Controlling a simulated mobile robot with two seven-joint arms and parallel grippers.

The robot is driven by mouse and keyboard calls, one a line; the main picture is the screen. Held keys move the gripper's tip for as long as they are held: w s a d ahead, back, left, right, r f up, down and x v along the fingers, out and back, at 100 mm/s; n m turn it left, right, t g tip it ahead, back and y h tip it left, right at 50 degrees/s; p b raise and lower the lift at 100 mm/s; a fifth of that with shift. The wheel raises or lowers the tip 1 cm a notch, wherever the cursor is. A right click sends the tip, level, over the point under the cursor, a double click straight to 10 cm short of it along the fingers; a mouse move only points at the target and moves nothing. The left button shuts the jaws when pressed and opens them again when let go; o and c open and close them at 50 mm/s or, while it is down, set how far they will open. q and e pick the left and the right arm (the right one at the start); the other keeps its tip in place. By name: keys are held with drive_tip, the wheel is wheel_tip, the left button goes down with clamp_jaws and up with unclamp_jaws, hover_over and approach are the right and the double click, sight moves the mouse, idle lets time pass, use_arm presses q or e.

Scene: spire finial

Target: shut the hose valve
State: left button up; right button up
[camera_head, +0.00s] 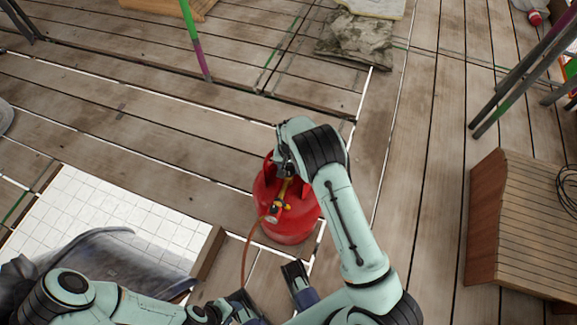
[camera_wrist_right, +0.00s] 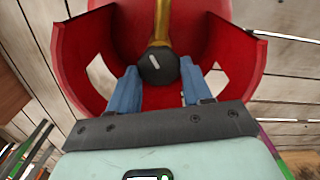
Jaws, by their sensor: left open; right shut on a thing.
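A red gas cylinder (camera_head: 290,222) stands upright on the deck in the head view. Its yellow valve fitting (camera_head: 284,190) and an orange hose (camera_head: 248,252) show at its front. In the right wrist view, a round black knob (camera_wrist_right: 158,66) with a white mark sits at the end of the yellow fitting, inside the red collar (camera_wrist_right: 85,55). My right gripper (camera_wrist_right: 160,80) is shut on this knob, with one blue finger on each side. My right wrist hides the grip in the head view. My left gripper (camera_head: 270,290) is open and empty, low in front of the cylinder.
A white tiled patch (camera_head: 110,215) lies at the left. Coloured poles (camera_head: 194,40) stand at the back. Deck left of the cylinder is clear.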

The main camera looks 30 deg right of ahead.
sight(289, 170)
drive_tip(key=m, duration=0.5)
drive_tip(key=shift+s+d+m+p, duration=0.1)
drive_tip(key=shift+m+p, duration=0.25)
drive_tip(key=shift+m, duration=0.35)
drive_tip(key=o, duration=1)
drive_tip(key=shift+o, duration=0.2)
drive_tip(key=shift+r, duration=0.1)
wheel_tip(289, 170, up, 13)
drive_tip(key=p, duration=0.2)
